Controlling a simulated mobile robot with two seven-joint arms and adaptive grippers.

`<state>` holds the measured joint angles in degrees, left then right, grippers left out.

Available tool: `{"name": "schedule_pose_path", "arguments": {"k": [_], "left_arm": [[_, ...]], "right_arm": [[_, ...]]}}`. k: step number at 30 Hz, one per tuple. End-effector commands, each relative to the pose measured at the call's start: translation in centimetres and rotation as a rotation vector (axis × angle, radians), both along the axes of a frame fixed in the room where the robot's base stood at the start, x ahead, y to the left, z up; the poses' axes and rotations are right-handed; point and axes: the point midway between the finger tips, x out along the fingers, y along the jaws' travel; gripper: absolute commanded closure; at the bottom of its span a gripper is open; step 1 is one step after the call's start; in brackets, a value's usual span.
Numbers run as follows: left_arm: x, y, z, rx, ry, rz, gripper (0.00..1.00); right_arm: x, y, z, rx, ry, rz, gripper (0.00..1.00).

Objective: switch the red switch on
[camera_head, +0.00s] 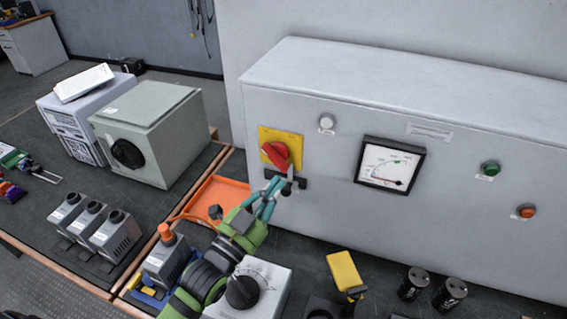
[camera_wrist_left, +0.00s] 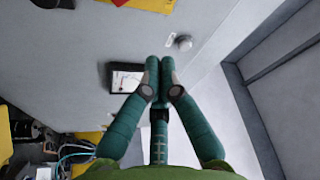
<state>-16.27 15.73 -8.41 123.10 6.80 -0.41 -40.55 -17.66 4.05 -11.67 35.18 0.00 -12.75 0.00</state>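The red rotary switch (camera_head: 275,153) sits on a yellow square plate (camera_head: 292,138) at the left of the grey cabinet front. Its red handle is tilted, running from upper left to lower right. My left gripper (camera_head: 284,180), with teal fingers on a green arm, is just below the switch, in front of the cabinet. I cannot tell whether it touches it. In the left wrist view the fingertips (camera_wrist_left: 159,62) are together with nothing seen between them. There the yellow plate (camera_wrist_left: 152,4) and a bit of the red switch (camera_wrist_left: 120,2) show at the top edge. My right gripper is not in view.
The cabinet front also carries a white lamp (camera_head: 327,123), a meter (camera_head: 390,164), a green button (camera_head: 490,169) and an orange one (camera_head: 526,211). A dial box (camera_head: 272,275), a yellow-topped part (camera_head: 343,270) and black capacitors (camera_head: 413,284) stand below. An orange tray (camera_head: 222,190) lies left.

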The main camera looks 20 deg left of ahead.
Motion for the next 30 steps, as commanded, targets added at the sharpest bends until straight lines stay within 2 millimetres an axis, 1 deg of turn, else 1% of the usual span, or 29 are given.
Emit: {"name": "schedule_pose_path", "arguments": {"k": [1,4,6,12,13,14,18,22,30], "left_arm": [[0.9,-0.2,0.7,-0.002,-0.004,0.000,1.00],[2.9,-0.8,1.3,0.000,-0.004,0.000,1.00],[4.4,-1.2,1.7,-0.002,-0.003,0.000,1.00],[8.2,-2.3,2.6,-0.002,-0.002,0.000,1.00],[8.0,-1.7,1.6,0.005,0.007,0.002,1.00],[8.0,-1.3,1.1,0.006,0.007,0.001,1.00],[7.9,-0.1,-0.1,0.004,0.003,0.000,1.00],[7.9,0.5,-0.7,0.001,0.000,0.000,1.00],[7.9,0.6,-0.8,0.000,0.000,0.000,1.00]], "right_arm": [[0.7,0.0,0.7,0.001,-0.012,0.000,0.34],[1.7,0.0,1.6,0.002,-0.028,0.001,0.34],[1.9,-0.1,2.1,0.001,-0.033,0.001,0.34],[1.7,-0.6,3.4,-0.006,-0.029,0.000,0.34],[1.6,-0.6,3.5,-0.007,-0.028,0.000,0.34],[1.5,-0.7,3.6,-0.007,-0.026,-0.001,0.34],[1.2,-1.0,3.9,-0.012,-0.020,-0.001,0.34],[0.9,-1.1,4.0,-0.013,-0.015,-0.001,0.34],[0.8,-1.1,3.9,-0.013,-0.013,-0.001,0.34]]}}
